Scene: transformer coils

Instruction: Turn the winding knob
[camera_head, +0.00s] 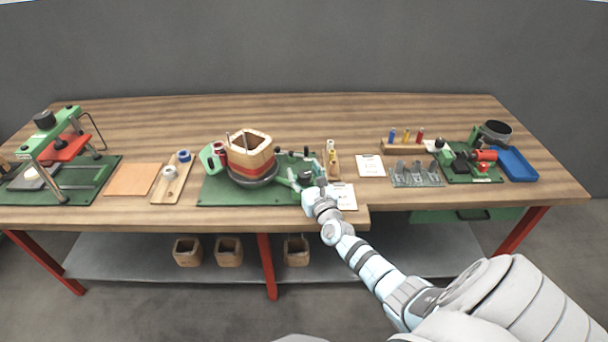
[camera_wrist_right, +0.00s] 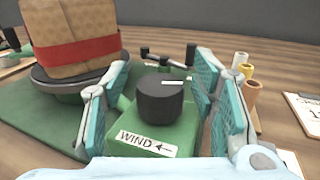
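The winding knob (camera_wrist_right: 160,99) is a black cylinder with a white mark on top. It stands on a green box with a white "WIND" label (camera_wrist_right: 147,145) whose arrow points left. My right gripper (camera_wrist_right: 158,95) is open, with its fingers on either side of the knob and gaps showing between them and it. In the head view my right gripper (camera_head: 306,184) is at the right end of the green winding machine base (camera_head: 222,194) and hides most of the knob. The wooden coil former with a red band (camera_head: 251,154) sits on the machine's round turntable. My left gripper is not in view.
A crank arm (camera_wrist_right: 165,58) stands behind the knob. Upright spools (camera_wrist_right: 245,75) and a clipboard (camera_head: 343,196) are close to the right of it. A press (camera_head: 62,150) stands at the far left, and a blue tray (camera_head: 518,165) is at the far right.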

